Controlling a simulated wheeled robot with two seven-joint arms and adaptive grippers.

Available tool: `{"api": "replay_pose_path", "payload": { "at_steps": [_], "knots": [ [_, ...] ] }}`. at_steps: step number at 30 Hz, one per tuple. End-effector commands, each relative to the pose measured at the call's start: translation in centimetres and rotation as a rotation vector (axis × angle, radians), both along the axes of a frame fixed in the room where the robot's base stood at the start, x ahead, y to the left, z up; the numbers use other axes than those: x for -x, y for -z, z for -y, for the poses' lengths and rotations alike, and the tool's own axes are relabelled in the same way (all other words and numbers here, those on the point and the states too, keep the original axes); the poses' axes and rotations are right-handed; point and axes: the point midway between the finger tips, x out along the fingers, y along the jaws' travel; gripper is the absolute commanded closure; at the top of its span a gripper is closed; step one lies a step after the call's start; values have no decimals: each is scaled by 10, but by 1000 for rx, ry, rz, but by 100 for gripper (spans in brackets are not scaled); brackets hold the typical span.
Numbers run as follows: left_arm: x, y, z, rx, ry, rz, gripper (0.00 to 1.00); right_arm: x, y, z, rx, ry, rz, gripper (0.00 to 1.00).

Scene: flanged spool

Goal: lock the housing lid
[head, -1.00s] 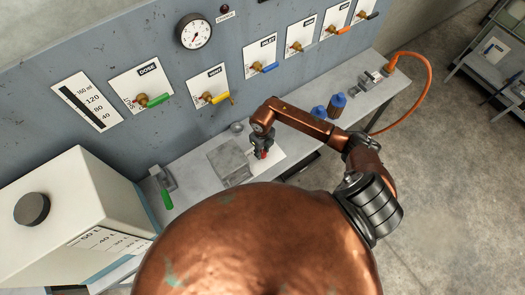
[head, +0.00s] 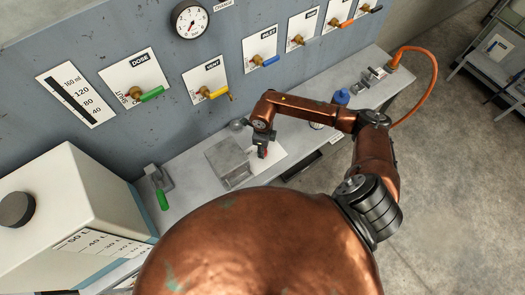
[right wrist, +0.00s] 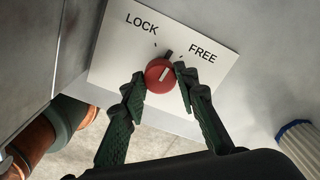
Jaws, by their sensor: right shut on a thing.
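The red knob (right wrist: 159,76) sits on a white plate (right wrist: 113,66) marked LOCK on the left and FREE on the right in the right wrist view. A white line on the knob points up and slightly right, and a dark stub stands at its upper edge, between the two words. My right gripper (right wrist: 161,76) is shut on the knob, one green-black finger on each side. In the head view my right gripper (head: 263,141) hangs over the plate, beside the grey housing (head: 228,160). My left gripper is not in view.
A green-handled clamp (head: 161,188) stands left of the housing on the bench. A blue-capped bottle (head: 341,97) stands to the right, partly behind my right arm. Valve panels line the wall behind. A white tank (head: 95,200) fills the left.

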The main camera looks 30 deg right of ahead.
Motion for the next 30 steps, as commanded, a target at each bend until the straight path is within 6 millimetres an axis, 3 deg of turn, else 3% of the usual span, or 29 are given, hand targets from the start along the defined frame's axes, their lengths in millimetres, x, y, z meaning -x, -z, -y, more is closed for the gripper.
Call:
{"api": "replay_pose_path", "payload": {
  "at_steps": [1,15,30],
  "knots": [
    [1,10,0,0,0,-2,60,-2,4,1,1,-44,4,96],
    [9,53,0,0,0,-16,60,-1,3,0,0,-467,2,96],
    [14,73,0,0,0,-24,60,0,1,-1,-1,-696,2,96]
  ]
}}
